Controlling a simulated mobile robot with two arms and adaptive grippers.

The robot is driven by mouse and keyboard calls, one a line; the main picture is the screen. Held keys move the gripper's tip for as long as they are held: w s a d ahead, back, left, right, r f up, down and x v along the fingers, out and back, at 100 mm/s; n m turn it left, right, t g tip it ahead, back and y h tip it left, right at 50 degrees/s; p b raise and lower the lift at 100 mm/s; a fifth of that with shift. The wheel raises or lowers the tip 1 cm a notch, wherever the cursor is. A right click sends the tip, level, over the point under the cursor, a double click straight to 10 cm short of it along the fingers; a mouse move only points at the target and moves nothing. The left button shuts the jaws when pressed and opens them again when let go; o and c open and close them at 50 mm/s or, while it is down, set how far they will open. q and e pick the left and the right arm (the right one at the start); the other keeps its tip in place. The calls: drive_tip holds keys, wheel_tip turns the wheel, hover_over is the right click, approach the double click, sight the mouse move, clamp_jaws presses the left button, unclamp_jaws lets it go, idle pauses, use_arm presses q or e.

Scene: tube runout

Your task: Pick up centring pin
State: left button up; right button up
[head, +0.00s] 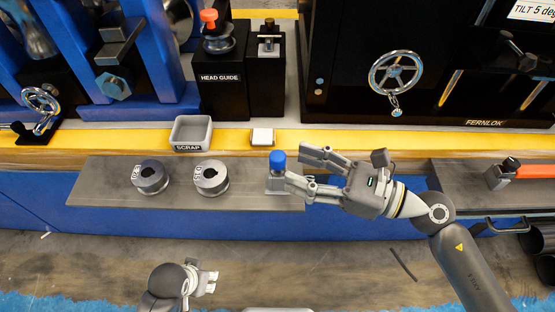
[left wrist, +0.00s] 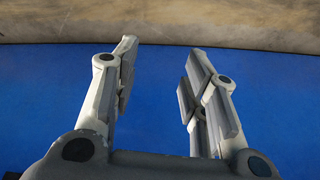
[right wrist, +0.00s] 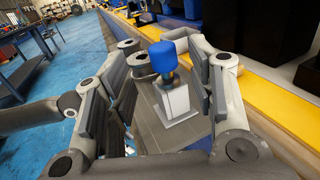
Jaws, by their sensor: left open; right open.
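The centring pin (head: 277,160) shows as a blue-topped piece standing upright in a pale grey block (head: 276,184) at the right end of the grey shelf. My right gripper (head: 298,167) is open and empty just right of the pin, fingers pointing left towards it. In the right wrist view the blue top (right wrist: 163,57) appears between the spread fingers, near their tips; I cannot tell whether a finger touches the block. The lower part of the pin is hidden in the block. My left gripper (head: 212,280) is low, away from the shelf; the left wrist view shows it open and empty.
Two grey rings (head: 150,177) (head: 211,178) sit on the shelf (head: 105,190) left of the pin. Behind are a SCRAP tray (head: 190,147), a small white block (head: 262,137) and the HEAD GUIDE stand (head: 222,92). An orange-handled tool (head: 530,171) lies at right.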

sight(277, 155)
drive_tip(key=shift+r+p+x, duration=0.15)
drive_tip(key=shift+p+x, duration=0.15)
drive_tip(key=shift+x, duration=1.1)
drive_tip(key=shift+r+p+x, duration=0.15)
drive_tip(key=shift+p+x, duration=0.15)
drive_tip(key=shift+x, duration=1.15)
use_arm(q)
drive_tip(key=f, duration=0.4)
drive_tip(key=shift+s+f, duration=0.2)
drive_tip(key=shift+s, duration=0.1)
use_arm(e)
drive_tip(key=shift+w+d, duration=0.15)
drive_tip(key=shift+c, duration=0.4)
clamp_jaws()
drive_tip(key=shift+r, duration=0.2)
drive_tip(key=shift+r, duration=0.15)
wheel_tip(277, 155, up, 8)
drive_tip(key=p, duration=0.3)
drive_tip(key=shift+r, duration=0.15)
use_arm(q)
drive_tip(key=s+f+g, duration=0.1)
drive_tip(key=s+f, duration=0.5)
drive_tip(key=f, duration=0.4)
drive_tip(key=shift+a+f+p, duration=0.3)
drive_tip(key=shift+a, duration=0.1)
use_arm(e)
drive_tip(key=shift+r, duration=0.55)
use_arm(q)
drive_tip(key=shift+s, duration=0.1)
